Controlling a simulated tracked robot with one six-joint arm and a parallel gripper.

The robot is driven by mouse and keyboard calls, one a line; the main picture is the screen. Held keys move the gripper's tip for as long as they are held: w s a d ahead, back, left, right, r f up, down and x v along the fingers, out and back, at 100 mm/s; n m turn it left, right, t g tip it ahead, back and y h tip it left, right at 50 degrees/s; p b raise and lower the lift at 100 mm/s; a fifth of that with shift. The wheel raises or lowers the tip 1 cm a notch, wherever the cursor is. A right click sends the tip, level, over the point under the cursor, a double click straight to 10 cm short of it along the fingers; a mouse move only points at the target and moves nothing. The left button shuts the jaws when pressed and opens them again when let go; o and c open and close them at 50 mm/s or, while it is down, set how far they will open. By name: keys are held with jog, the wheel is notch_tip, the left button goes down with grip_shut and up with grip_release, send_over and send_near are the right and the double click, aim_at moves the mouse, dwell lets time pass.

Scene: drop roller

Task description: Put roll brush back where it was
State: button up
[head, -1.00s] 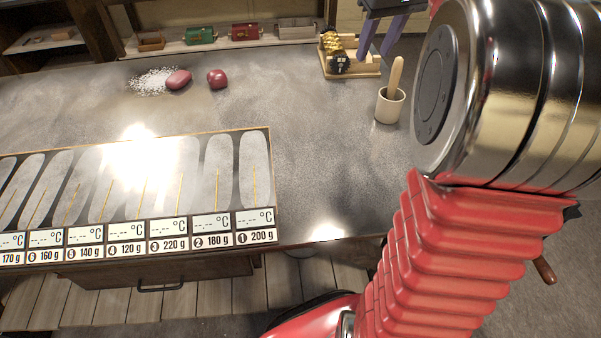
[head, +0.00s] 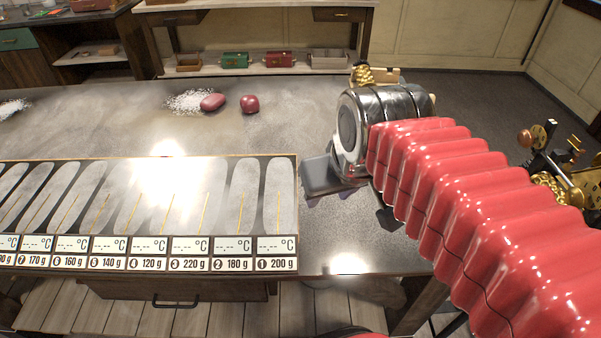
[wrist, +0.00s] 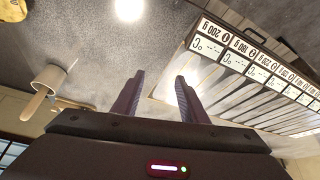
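No item is clearly recognisable as the roll brush. A wooden handle (wrist: 38,98) stands in a pale cup (wrist: 50,76) at the left of the wrist view; my arm hides this cup in the head view. A gold piece (head: 363,76) and part of its wooden stand (head: 387,74) show behind my arm's silver wrist. My gripper (wrist: 160,77) is open, with two separated purple-grey fingers and nothing between them. It hangs over the counter, right of the labelled tray. In the head view its dark body (head: 325,176) shows and the fingers are mostly hidden.
A tray (head: 297,225) of grey strips with weight labels fills the front left of the counter. White granules (head: 187,102), a red oblong lump (head: 212,102) and a red round lump (head: 250,104) lie behind it. Counter between tray and lumps is clear.

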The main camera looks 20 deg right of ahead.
jog(key=s+a+f, duration=0.2)
jog(key=s+f, duration=0.1)
jog(key=shift+s+f, duration=0.2)
jog(key=shift+c, duration=1)
